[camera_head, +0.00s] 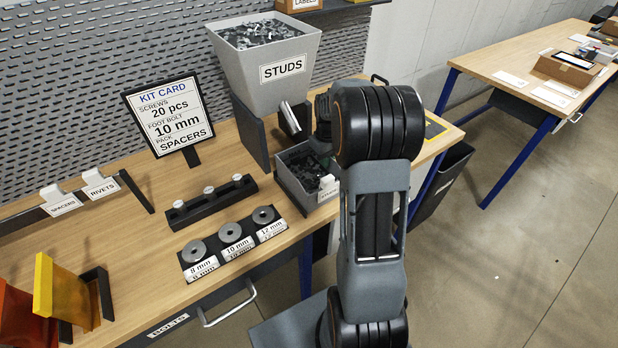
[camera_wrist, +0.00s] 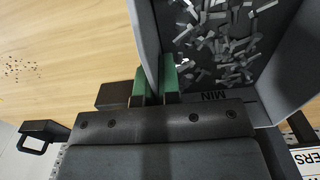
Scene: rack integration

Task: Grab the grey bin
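The grey bin (camera_head: 290,190) is a small open box of dark grey pieces on the workbench, below the STUDS hopper, with a white label on its front. My arm hides its right part. In the wrist view the grey bin (camera_wrist: 293,75) shows from above, with loose grey pieces and the word MIN inside. My gripper (camera_wrist: 155,90) has its green-padded fingers close together, one on each side of the bin's left wall. The wall fills the narrow gap, so the gripper looks shut on it. The fingers are hidden in the head view.
The STUDS hopper (camera_head: 266,75) stands right behind and above the bin. A kit card (camera_head: 168,112), a black holder (camera_head: 212,201) and a size plate (camera_head: 232,243) with several washers are to the left. A second table (camera_head: 510,65) stands at right across open floor.

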